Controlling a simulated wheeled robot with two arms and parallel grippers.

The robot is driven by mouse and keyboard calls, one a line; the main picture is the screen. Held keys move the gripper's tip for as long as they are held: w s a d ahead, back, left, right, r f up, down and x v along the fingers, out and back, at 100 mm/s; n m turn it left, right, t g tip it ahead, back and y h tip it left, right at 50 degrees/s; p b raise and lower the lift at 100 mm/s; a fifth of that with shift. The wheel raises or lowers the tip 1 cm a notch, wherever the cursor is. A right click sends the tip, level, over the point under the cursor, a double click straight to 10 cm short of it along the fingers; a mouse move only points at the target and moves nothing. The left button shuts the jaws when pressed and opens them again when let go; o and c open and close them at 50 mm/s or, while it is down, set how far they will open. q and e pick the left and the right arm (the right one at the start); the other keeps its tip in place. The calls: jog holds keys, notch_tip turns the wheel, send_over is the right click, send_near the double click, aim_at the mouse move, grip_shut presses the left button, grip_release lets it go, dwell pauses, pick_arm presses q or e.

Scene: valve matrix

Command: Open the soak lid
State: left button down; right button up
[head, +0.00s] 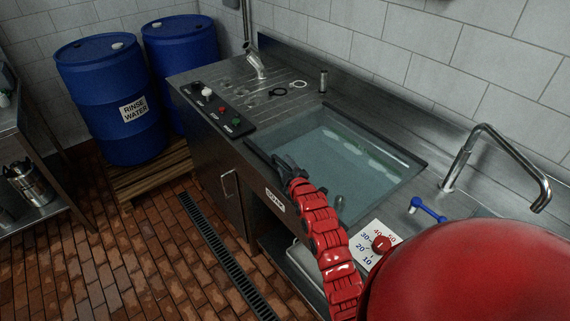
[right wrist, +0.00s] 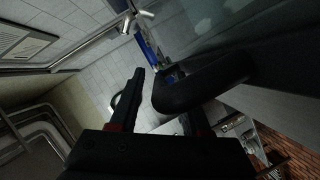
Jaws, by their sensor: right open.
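The soak lid (head: 345,150) looks like a bluish see-through pane in a dark frame, lying flat over the basin in the counter. I cannot clearly tell pane from water. A dark handle bar (head: 258,158) runs along its front left edge. My right gripper (head: 284,164) is at this front edge, by the bar. In the right wrist view the thick black bar (right wrist: 205,84) lies close to the open fingers, near the right one. I cannot tell whether they touch it. My left gripper is not in view.
A dial (head: 381,243) with numbers and a blue lever (head: 428,209) sit right of the basin, near a tall faucet (head: 492,135). A button panel (head: 221,108) is on the left. Blue drums (head: 108,75) stand on a pallet. A floor drain (head: 225,262) runs in front.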

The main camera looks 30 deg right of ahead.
jog(key=shift+w+f, duration=0.1)
jog(key=shift+w, duration=0.15)
jog(key=shift+c, duration=0.2)
grip_shut()
jog(key=shift+d, duration=0.1)
dwell(1.1)
